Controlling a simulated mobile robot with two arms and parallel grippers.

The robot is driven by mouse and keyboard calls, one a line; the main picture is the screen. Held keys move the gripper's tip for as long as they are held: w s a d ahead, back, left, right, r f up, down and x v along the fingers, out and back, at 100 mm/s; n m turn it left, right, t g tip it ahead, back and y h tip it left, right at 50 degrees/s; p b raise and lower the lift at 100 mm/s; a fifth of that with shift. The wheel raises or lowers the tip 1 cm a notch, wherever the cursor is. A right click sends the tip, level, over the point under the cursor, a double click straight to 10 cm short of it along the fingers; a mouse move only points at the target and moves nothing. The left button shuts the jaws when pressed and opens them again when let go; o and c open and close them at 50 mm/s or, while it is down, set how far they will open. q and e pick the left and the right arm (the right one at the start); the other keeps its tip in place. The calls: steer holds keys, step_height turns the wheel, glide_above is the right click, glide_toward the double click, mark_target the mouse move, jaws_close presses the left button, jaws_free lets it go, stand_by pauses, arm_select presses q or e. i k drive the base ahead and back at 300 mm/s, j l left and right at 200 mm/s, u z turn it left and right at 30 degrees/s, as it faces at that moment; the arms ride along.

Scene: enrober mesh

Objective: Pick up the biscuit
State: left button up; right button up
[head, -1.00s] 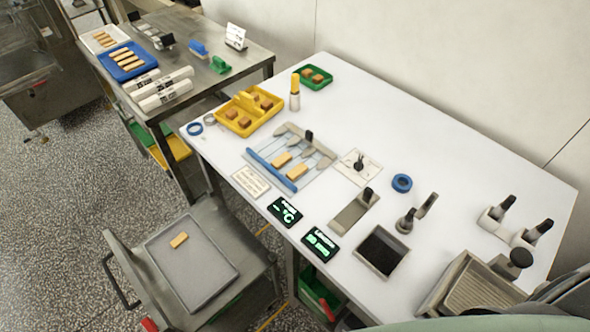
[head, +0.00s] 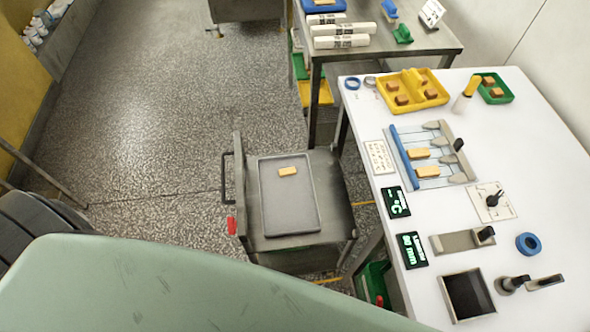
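A single tan, oblong biscuit (head: 288,171) lies flat in the upper part of a grey tray (head: 290,222), which sits on a low metal trolley (head: 265,243). Two similar biscuits lie on the blue-edged mesh frame on the white table: an upper one (head: 418,153) and a lower one (head: 427,171). Neither of my grippers is in view. Part of my own pale green body fills the bottom left of the head view.
The white table (head: 545,175) takes up the right side. The trolley has a side handle (head: 226,178). Speckled floor (head: 150,130) to its left is clear.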

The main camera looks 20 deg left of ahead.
mark_target(289, 171)
steer(key=j+z, duration=0.1)
steer(key=j, duration=0.5)
steer(key=k+j+z, duration=0.1)
steer(key=j, duration=0.5)
steer(key=j+z, duration=0.15)
steer(key=j, duration=0.45)
